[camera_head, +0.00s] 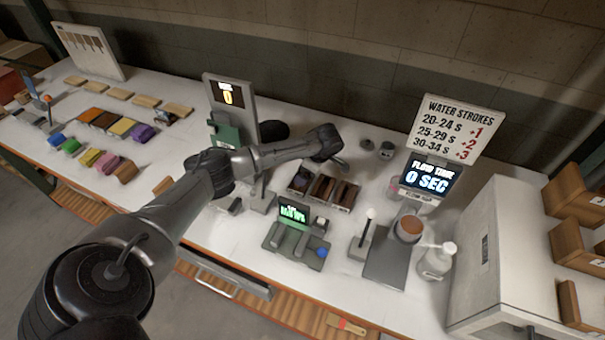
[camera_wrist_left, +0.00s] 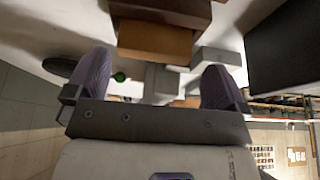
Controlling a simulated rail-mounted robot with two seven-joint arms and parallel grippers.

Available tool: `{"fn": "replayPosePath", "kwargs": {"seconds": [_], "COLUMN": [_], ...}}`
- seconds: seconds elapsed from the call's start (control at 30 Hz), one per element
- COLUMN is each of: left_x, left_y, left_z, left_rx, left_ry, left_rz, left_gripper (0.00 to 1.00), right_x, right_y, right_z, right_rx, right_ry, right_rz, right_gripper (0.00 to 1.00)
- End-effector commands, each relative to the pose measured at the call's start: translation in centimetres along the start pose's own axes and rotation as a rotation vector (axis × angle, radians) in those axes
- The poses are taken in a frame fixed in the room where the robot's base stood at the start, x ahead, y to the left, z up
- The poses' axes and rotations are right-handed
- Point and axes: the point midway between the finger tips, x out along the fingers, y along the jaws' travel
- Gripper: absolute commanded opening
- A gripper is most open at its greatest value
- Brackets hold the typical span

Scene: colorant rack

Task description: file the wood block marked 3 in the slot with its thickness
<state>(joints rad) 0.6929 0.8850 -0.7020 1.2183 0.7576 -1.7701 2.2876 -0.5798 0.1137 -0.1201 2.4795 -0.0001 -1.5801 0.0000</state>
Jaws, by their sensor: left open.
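My left gripper (camera_head: 341,162) is over the table just behind the small dark rack (camera_head: 325,202). In the wrist view its two purple-grey fingers (camera_wrist_left: 157,66) are wide apart with nothing held between them. A brown block-like thing (camera_wrist_left: 155,38) shows beyond the fingers, at the top of that view. The rack holds dark and brown pieces side by side. Several wood blocks lie flat at the back left, one of them here (camera_head: 119,94). I cannot read a 3 on any block, nor tell which slot matches its thickness. My right gripper is not in view.
A green-screen device (camera_head: 294,240) stands in front of the rack. A flow-time display (camera_head: 430,178), a cup (camera_head: 409,229) and a white bottle (camera_head: 437,262) stand to the right. A white cabinet (camera_head: 483,255) and brown wooden boxes (camera_head: 575,197) bound the right side.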

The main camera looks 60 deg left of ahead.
Motion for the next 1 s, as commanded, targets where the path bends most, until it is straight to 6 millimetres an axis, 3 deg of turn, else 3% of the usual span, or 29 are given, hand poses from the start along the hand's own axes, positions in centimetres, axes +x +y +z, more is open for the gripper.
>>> {"fn": "replayPosePath", "kwargs": {"seconds": [0.03,0.2,0.4,0.6,1.0], "left_x": [-1.4,-4.4,-6.8,-7.8,-7.9], "left_y": [0.1,0.1,0.1,0.1,0.1], "left_z": [-0.1,-0.1,-0.1,-0.2,-0.2], "left_rx": [-0.001,-0.002,-0.002,-0.003,-0.003], "left_ry": [-0.005,-0.005,-0.004,-0.004,-0.004], "left_rz": [0.005,0.004,0.003,0.003,0.003], "left_gripper": [1.00,1.00,1.00,1.00,1.00], "right_x": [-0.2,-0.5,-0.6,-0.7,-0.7], "right_y": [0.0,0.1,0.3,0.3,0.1], "right_z": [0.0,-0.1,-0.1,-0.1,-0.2], "right_rx": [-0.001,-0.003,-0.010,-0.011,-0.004], "right_ry": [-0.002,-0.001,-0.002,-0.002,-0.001], "right_rz": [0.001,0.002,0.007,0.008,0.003], "right_gripper": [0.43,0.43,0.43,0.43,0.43]}}
